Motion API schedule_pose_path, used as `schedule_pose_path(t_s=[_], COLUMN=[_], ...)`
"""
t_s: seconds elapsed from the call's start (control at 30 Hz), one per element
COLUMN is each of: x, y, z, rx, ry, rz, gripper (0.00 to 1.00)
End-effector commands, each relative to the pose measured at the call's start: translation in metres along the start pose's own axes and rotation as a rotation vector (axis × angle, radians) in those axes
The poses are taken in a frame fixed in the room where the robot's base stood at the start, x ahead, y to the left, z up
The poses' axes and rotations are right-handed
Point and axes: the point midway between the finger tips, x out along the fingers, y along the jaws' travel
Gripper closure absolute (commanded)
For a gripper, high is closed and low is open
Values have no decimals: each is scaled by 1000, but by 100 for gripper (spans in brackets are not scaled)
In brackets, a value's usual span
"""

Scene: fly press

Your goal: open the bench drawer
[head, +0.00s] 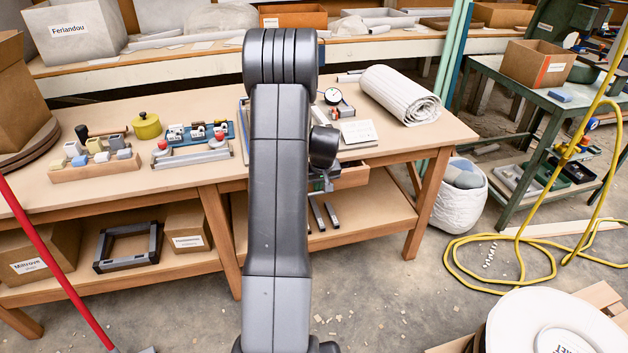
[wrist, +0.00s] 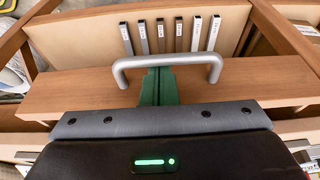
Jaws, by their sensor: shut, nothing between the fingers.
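The bench drawer (head: 350,178) is under the front edge of the wooden workbench (head: 400,150), partly hidden behind my arm. In the wrist view its brown wooden front (wrist: 240,92) runs across the picture, with a grey bar handle (wrist: 167,62) on it. My gripper (wrist: 160,82) has green fingers, shut with nothing between them. The fingers overlap the middle of the handle in the picture; their tips seem to reach its bar, but I cannot tell whether they touch or are hooked behind it. How far the drawer stands out is unclear.
Several metal bars (wrist: 175,35) lie on the lower shelf (head: 375,210). A rolled white mat (head: 400,95) and a tool rack (head: 190,145) sit on the benchtop. A white sack (head: 460,195) and a yellow hose (head: 500,255) are on the floor at right.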

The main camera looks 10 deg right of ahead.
Motion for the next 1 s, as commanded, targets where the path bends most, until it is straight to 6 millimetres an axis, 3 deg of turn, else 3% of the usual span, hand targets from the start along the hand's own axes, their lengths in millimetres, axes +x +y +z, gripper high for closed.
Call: schedule_pose_path(t_s=[0.2,0.5,0.7,1.0], x=[-16,-38,-49,-56], y=[0,-2,-2,-2], z=[60,130,160,179], rx=[3,3,3,1], ry=[-1,-1,-1,-1], rz=[0,0,0,0], gripper=[100,100,100,100])
